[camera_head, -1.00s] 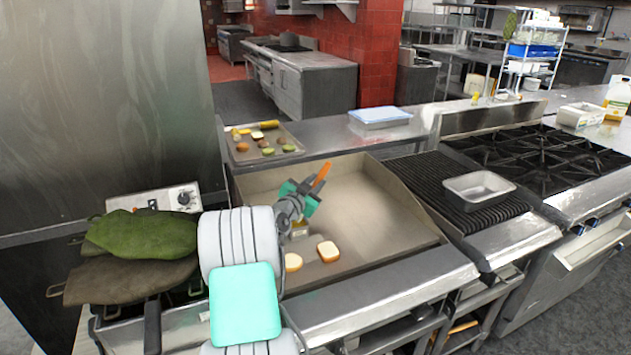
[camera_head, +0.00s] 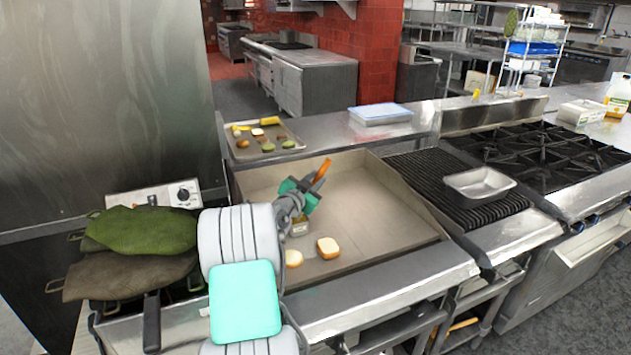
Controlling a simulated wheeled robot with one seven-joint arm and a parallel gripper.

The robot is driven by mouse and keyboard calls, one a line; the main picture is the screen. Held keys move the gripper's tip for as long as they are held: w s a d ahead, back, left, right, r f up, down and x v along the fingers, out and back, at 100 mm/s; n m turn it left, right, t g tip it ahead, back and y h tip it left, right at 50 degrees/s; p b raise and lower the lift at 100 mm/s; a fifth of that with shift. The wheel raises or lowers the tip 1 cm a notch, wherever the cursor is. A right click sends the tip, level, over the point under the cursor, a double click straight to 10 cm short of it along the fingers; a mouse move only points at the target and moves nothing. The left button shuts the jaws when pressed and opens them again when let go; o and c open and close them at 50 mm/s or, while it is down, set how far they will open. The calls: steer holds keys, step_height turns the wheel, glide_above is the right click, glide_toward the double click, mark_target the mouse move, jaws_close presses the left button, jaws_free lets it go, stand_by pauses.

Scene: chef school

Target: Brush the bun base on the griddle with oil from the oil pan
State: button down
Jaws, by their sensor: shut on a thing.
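My gripper (camera_head: 299,197) is shut on a brush with an orange handle (camera_head: 321,171). The handle leans up and to the right above the jaws. The pale brush head (camera_head: 299,228) points down over the griddle (camera_head: 365,210), partly hidden by my arm. Two bun pieces lie on the griddle: one (camera_head: 327,247) is just right of and nearer than the brush head, the other (camera_head: 293,258) is partly hidden by my arm. Contact between brush and bun cannot be told. The metal pan (camera_head: 478,184), likely the oil pan, sits on the ribbed grill to the right; no oil can be made out.
A tray of food pieces (camera_head: 239,152) lies on the ledge behind the griddle, with a blue-lidded container (camera_head: 380,114) to its right. The griddle's right half is clear.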

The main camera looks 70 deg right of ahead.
steer(key=shift+f+b, duration=0.45)
stand_by(0.8)
step_height(320, 180, up, 7)
steer(key=shift+p, duration=0.3)
stand_by(0.5)
